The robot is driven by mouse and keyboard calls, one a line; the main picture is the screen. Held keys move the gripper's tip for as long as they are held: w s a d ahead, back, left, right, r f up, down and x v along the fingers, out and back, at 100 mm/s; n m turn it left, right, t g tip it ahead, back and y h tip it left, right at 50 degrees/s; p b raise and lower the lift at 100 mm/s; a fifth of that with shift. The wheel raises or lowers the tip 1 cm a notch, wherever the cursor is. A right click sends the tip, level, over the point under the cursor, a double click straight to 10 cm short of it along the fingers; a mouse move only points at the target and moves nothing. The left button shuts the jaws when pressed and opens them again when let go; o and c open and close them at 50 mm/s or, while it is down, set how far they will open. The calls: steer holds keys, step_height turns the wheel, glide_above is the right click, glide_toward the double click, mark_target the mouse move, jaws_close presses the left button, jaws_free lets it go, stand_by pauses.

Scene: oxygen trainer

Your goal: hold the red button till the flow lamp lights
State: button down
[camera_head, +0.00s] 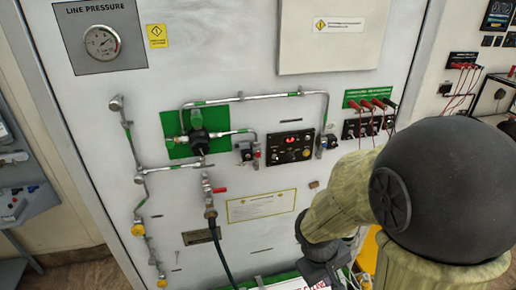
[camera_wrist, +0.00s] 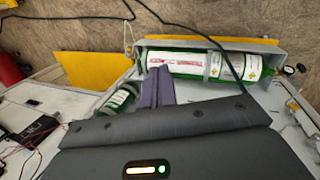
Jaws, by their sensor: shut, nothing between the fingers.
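The black control box (camera_head: 290,148) with a small red lit display and several small knobs or buttons is on the white panel in the head view. At this size I cannot tell which one is the red button, nor pick out the flow lamp. My gripper shows in the wrist view with its two grey-purple fingers (camera_wrist: 158,72) together and nothing between them. It is well apart from the control box. In the head view, my arm covers the lower right and the fingertips cannot be made out there.
A line pressure gauge (camera_head: 102,42) is at the upper left. Metal pipes (camera_head: 240,98) and a red-handled valve (camera_head: 217,190) surround the box. Red leads (camera_head: 377,103) plug in at right. A green-white cylinder (camera_wrist: 185,66) lies in a grey holder in the wrist view.

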mark_target(258, 155)
steer(key=w+a+r+n+t+h+p, duration=0.3)
steer(key=w+a+r+n+t+p, duration=0.4)
steer(key=w+a+r+n+t, duration=0.5)
step_height(258, 155, up, 4)
steer(key=shift+w+a+r+n+t+h, duration=0.1)
steer(key=shift+w+a+n+t+h, duration=0.3)
steer(key=shift+w+a+n, duration=0.55)
steer(key=shift+s+a, duration=0.3)
steer(key=shift+s, duration=0.05)
steer(key=w+a+p, duration=0.2)
steer(key=w, duration=0.6)
steer(key=shift+w+a, duration=0.2)
steer(key=shift+w, duration=0.1)
stand_by(0.4)
steer(key=shift+w+a, duration=0.1)
steer(key=shift+w, duration=0.25)
